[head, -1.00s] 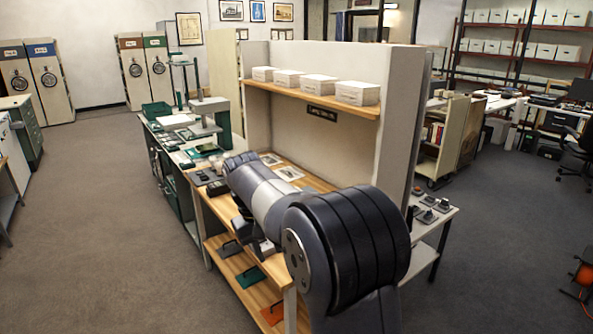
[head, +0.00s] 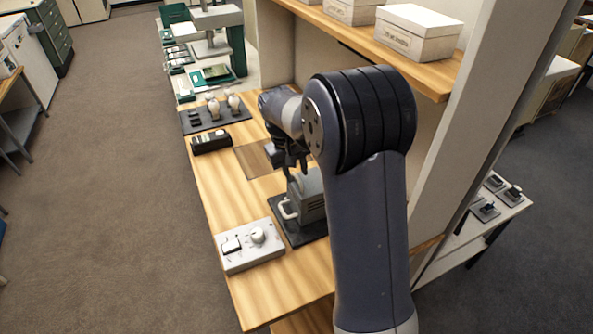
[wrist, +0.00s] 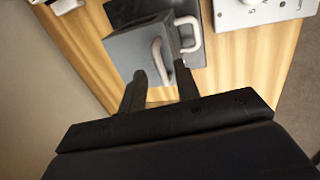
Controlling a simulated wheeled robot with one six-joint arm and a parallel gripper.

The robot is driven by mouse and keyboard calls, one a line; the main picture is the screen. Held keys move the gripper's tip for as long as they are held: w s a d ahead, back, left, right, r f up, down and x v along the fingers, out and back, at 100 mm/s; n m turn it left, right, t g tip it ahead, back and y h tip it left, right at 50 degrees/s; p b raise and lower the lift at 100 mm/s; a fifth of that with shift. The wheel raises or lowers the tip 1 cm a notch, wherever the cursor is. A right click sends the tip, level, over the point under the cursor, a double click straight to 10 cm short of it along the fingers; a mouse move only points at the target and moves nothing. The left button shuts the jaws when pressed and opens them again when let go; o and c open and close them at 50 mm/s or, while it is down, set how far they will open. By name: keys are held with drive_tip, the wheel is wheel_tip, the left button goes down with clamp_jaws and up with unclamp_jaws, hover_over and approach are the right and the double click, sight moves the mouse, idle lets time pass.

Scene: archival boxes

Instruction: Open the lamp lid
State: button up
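The lamp housing (head: 308,194) is a grey box on a black base plate (head: 290,232) on the wooden bench. A pale curved handle (head: 287,210) sticks out on its left side. The wrist view shows the housing (wrist: 132,52) with two pale looped handles, one near the fingers (wrist: 160,62) and one further right (wrist: 191,32). My gripper (wrist: 160,72) is open, its two black fingers apart over the near edge of the housing, the nearer handle appearing between the tips. Contact cannot be told. In the head view my gripper (head: 291,160) is just above the housing; my arm hides its right part.
A control box (head: 250,247) with a switch and knob sits in front on the bench. A black mat (head: 208,116) with bulbs and a dark tray (head: 211,142) lie further back. A shelf with white boxes (head: 418,33) and a panel stand at right.

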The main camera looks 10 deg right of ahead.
drive_tip(key=shift+d+f, duration=0.1)
drive_tip(key=shift+f, duration=0.45)
clamp_jaws()
